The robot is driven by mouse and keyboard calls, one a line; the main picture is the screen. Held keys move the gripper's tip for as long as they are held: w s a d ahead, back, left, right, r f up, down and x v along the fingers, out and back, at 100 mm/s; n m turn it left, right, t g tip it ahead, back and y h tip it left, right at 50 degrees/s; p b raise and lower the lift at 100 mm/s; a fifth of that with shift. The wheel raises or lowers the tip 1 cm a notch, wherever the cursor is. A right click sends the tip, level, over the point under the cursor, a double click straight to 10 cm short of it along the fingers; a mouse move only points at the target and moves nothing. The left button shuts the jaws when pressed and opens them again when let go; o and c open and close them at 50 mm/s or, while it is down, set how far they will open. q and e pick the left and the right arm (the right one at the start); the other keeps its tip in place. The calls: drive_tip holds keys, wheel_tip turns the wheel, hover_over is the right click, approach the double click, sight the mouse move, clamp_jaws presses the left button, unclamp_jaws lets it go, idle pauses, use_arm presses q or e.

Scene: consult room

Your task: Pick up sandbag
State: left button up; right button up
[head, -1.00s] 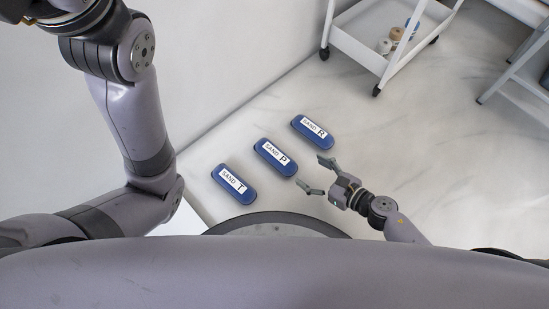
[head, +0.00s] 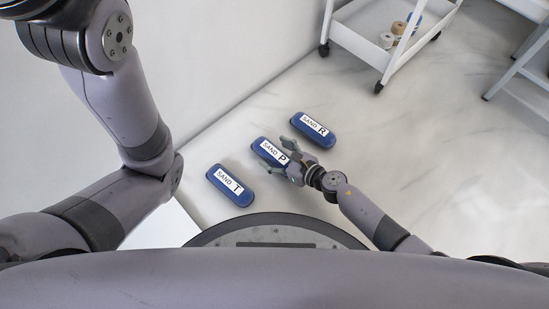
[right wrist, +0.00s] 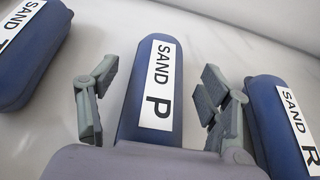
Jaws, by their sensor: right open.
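Three blue sandbags with white labels lie in a slanting row on the floor in the head view: SAND T (head: 231,186), SAND P (head: 266,149) and SAND R (head: 313,130). My right gripper (head: 277,156) is open at the near right end of the SAND P bag. In the right wrist view, the SAND P bag (right wrist: 155,95) lies between the two spread fingers (right wrist: 150,100), with a gap on each side. The SAND T bag (right wrist: 32,55) is at the left and the SAND R bag (right wrist: 287,125) is close beside the right finger. My left gripper is not in view.
A white trolley (head: 370,45) with rolls on its lower shelf stands at the top right. A white wall (head: 215,55) runs behind the bags. Marble-patterned floor (head: 420,150) is clear to the right.

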drive_tip(key=shift+w+a+f, duration=0.1)
drive_tip(key=shift+w+a, duration=0.15)
drive_tip(key=shift+c, duration=0.2)
drive_tip(key=c, duration=1.6)
clamp_jaws()
